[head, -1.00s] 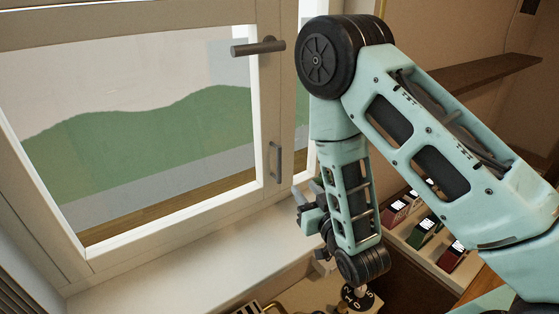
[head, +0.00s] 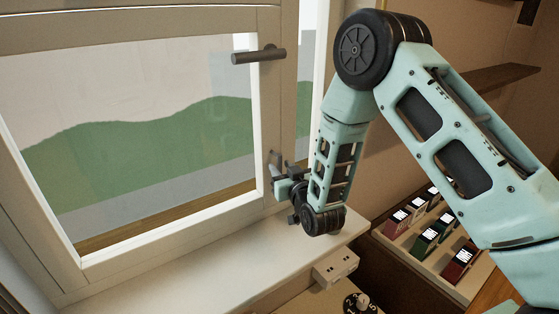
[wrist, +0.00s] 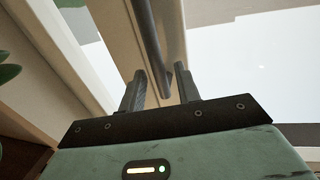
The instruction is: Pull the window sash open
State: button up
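The window sash (head: 75,270) is a pale framed pane filling the left of the head view, with green hills behind its glass. A dark lever handle (head: 258,55) sits high on its right stile. A slim grey pull handle (head: 275,158) is lower on that stile, mostly hidden by my gripper. My gripper (head: 277,176) is at this pull handle. In the wrist view my gripper's two fingers (wrist: 160,88) are apart, and the pull handle (wrist: 150,35) runs down into the space between their tips. I see no finger clearly pressed on it.
A pale sill (head: 180,270) runs below the window. A white socket box (head: 335,268) and a dial (head: 358,303) are below my wrist. A rack (head: 400,245) of small dark boxes and a wooden shelf (head: 490,78) are at the right. A green leaf (wrist: 8,73) shows in the wrist view.

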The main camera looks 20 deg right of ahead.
jog(key=shift+w+a, duration=0.1)
jog(key=shift+w, duration=0.9)
grip_shut()
